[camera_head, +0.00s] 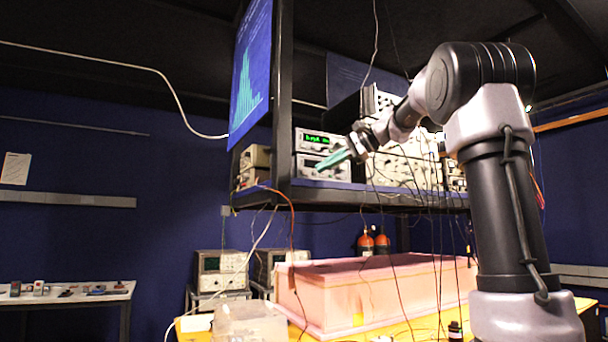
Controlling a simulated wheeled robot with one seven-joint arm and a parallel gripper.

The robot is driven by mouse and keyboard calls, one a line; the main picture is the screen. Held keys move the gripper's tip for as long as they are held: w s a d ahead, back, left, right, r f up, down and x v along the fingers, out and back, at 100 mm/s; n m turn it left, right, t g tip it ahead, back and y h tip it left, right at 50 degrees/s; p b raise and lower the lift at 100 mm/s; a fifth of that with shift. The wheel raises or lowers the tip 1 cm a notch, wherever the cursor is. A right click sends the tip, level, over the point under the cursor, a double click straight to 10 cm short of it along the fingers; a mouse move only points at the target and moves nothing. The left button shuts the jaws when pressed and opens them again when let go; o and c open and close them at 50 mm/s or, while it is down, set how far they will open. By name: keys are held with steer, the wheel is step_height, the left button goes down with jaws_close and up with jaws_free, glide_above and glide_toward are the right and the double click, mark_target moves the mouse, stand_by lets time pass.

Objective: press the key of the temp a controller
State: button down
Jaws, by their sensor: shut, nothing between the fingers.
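A rack shelf (350,190) holds several instruments. A pale unit with a lit green display (312,141) stands at its left end, with a second pale unit (307,168) just below it. The labels are too small to read, so I cannot tell which one is the temp a controller, and no single key can be made out. My gripper (322,166) has teal fingers, is shut and empty, and points left and slightly down in front of these two units. It hides part of their fronts. I cannot tell whether the fingertips touch a panel.
More instruments (410,165) fill the shelf to the right, behind my arm. Loose cables hang in front of them. A monitor (250,70) is mounted at upper left beside a dark post (284,90). Below, a pink foam box (350,290) rests on a yellow table (190,335).

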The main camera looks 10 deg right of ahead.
mark_target(311, 170)
steer(key=shift+w+a, duration=0.35)
steer(key=shift+w, duration=0.75)
steer(key=shift+w+a, duration=0.3)
steer(key=shift+w, duration=0.75)
steer(key=shift+w+a, duration=0.35)
steer(key=shift+w, duration=0.75)
steer(key=shift+w+a, duration=0.2)
steer(key=shift+w, duration=0.2)
steer(key=shift+w, duration=0.3)
steer(key=shift+s, duration=0.15)
steer(key=shift+s+d, duration=0.15)
steer(key=shift+s, duration=0.4)
steer(key=s, duration=0.1)
steer(key=s+d, duration=0.1)
steer(key=s, duration=0.2)
steer(key=shift+s+d, duration=0.3)
steer(key=shift+s, duration=0.1)
